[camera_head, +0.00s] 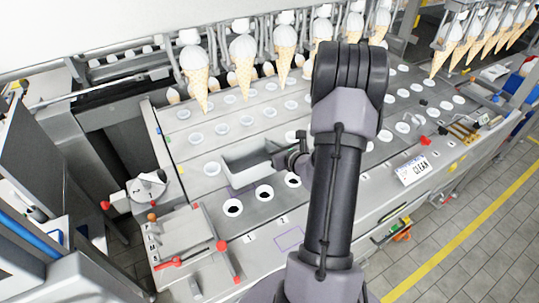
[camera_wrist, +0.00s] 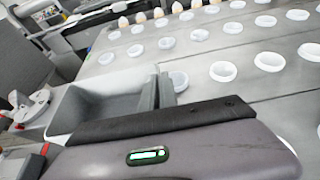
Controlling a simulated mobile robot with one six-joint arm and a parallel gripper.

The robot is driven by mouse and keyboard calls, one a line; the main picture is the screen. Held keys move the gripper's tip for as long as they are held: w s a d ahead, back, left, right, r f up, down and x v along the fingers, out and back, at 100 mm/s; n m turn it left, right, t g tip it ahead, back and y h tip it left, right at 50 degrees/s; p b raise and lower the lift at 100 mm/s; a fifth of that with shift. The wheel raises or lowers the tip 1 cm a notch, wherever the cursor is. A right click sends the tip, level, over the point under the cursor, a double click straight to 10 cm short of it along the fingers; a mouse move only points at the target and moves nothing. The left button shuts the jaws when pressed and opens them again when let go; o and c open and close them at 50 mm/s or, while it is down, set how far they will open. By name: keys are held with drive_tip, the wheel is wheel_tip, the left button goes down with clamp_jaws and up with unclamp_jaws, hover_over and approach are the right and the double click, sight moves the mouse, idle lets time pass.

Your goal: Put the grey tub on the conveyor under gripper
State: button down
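The grey tub (camera_head: 262,171) is an open, empty rectangular box over the lower left part of the conveyor (camera_head: 205,150). It looks level, with a dark shadow below it; I cannot tell if its base touches the surface. My gripper (camera_head: 296,157) is at the tub's right end, partly hidden by my arm. In the wrist view the tub (camera_wrist: 75,105) lies beyond the gripper body, and a grey finger (camera_wrist: 166,90) is against its right wall. The gripper seems shut on that wall. Hanging cone grippers (camera_head: 243,25) hold ice cream cones along the back.
White cups (camera_head: 221,129) stand in rows in the conveyor's holes. Empty dark holes (camera_head: 264,192) lie in front of the tub. A panel with red-knobbed levers (camera_head: 190,245) is at front left, and a CLEAN sign (camera_head: 412,169) at right.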

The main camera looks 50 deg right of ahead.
wheel_tip(320, 180, down, 2)
drive_tip(key=shift+f, duration=0.1)
drive_tip(key=shift+f+b, duration=0.15)
drive_tip(key=shift+b, duration=0.15)
drive_tip(key=c, duration=1.6)
unclamp_jaws()
drive_tip(key=shift+c, duration=0.2)
